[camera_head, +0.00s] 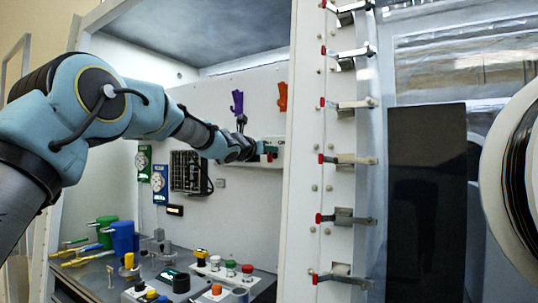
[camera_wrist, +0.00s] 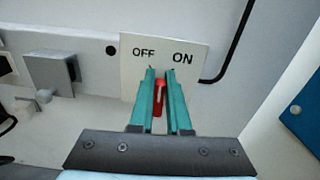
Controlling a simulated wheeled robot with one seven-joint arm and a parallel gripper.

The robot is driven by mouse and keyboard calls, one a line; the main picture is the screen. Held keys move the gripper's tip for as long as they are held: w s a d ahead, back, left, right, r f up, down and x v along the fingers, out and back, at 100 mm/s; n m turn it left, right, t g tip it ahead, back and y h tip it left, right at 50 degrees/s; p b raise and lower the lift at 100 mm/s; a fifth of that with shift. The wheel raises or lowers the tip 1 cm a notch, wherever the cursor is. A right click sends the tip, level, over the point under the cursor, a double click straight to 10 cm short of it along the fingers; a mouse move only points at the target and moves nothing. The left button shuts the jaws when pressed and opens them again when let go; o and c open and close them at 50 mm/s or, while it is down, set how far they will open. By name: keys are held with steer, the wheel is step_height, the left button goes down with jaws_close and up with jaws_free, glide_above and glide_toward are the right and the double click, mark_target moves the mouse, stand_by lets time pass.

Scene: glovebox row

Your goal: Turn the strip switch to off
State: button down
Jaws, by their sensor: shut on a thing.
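The strip switch is a white plate (camera_wrist: 196,75) with OFF printed at left and ON at right, and a red lever (camera_wrist: 159,90) below the words. In the head view, the plate (camera_head: 279,143) is on the back wall, partly hidden by my gripper. My gripper (camera_wrist: 161,80) has its two teal fingers shut on the red lever, one on each side. The lever's visible part lies between the two words in the wrist view; which setting it is at I cannot tell. In the head view my gripper (camera_head: 266,150) is at the plate.
A white post with red-tipped latches (camera_head: 322,158) stands just right of the switch. Purple (camera_head: 237,101) and orange (camera_head: 282,96) glove shapes hang above. A bench below holds coloured buttons (camera_head: 231,267) and a blue container (camera_head: 122,237). A black cable (camera_wrist: 236,45) runs beside the plate.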

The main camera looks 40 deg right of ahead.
stand_by(0.3)
steer(key=c, duration=0.9)
jaws_free()
steer(key=b+v, duration=0.5)
steer(key=v, duration=0.5)
steer(key=shift+s+a, duration=0.1)
steer(key=shift+a, duration=0.25)
